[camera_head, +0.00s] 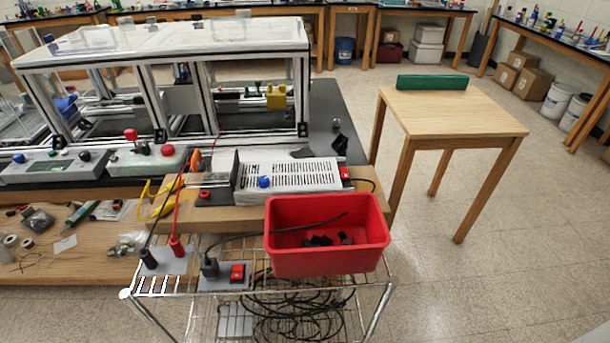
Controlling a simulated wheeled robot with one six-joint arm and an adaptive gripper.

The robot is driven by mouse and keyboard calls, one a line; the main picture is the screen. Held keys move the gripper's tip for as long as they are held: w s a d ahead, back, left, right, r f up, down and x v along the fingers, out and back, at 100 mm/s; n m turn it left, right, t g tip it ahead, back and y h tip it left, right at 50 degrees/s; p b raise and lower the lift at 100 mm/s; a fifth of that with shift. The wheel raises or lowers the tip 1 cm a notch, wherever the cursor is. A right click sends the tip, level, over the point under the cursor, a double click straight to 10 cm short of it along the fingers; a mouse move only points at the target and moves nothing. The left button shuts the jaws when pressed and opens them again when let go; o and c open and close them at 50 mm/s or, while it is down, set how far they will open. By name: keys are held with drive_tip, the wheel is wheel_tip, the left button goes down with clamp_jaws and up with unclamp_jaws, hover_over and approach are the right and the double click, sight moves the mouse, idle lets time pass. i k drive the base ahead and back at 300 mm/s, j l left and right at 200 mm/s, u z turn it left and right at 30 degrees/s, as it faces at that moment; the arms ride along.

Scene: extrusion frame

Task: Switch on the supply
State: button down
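A silver-white slotted metal box (300,176), which looks like the supply, lies on the cardboard-coloured board at the front edge of the bench. A blue knob (264,182) shows on its near side. A small red part, perhaps a switch (345,173), sits at its right end, where a black cable leaves. A grey block with a second red switch (237,272) and a black plug (209,266) is on the wire cart below. The on or off position of either red part is too small to tell. My gripper is not in view.
A red bin (327,240) with black pieces inside stands on the wire cart (375,300), close in front of the box. Red, black and yellow leads hang at the left. An aluminium extrusion frame (180,75) stands behind. A wooden table (460,108) is at the right, with clear floor around it.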

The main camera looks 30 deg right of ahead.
sight(344, 174)
drive_tip(key=k+l+z, duration=0.15)
drive_tip(key=l, duration=1)
drive_tip(key=l+z, duration=0.15)
drive_tip(key=l, duration=0.95)
